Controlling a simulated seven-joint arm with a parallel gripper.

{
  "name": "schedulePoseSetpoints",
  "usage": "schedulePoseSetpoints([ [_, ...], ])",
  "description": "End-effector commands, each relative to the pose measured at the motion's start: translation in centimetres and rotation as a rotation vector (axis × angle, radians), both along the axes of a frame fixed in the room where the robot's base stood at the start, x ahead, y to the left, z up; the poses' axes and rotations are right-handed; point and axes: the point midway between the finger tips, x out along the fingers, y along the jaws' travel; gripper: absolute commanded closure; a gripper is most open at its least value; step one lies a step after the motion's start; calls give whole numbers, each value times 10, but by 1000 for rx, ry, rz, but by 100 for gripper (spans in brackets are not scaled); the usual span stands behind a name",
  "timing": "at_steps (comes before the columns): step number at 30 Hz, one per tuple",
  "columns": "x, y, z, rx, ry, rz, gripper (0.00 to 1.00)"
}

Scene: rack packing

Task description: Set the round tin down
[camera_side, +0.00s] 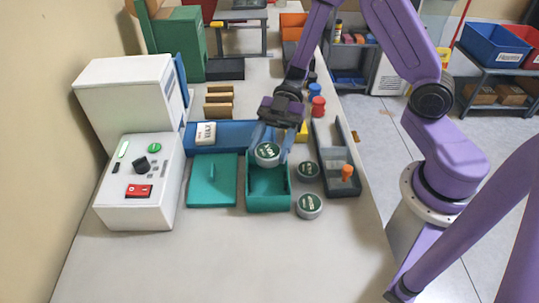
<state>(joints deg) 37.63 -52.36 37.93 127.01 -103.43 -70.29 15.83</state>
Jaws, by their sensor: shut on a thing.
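A round tin (267,153) with a dark green lid and white lettering is held by my gripper (270,140). The fingers are shut on it from above. The tin is over the back part of an open green box (268,201). Whether it touches anything inside the box is hard to tell. Two similar round tins stand on the table to the right of the box, one further back (308,170) and one nearer (309,206).
A flat green lid or tray (212,181) lies left of the box. A blue tray (232,132) with a white packet (206,133) is behind. A dark grey tray (343,184) with an orange piece (347,171) stands right. A white machine (140,190) stands left. The front table is clear.

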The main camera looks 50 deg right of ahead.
Motion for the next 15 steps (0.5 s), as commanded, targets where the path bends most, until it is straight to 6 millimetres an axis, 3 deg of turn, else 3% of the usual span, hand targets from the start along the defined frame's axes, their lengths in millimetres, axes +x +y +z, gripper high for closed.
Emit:
schedulePoseSetpoints([
  [7,2,1,-27,-1,3,0,74],
  [15,2,1,-33,0,-1,0,74],
])
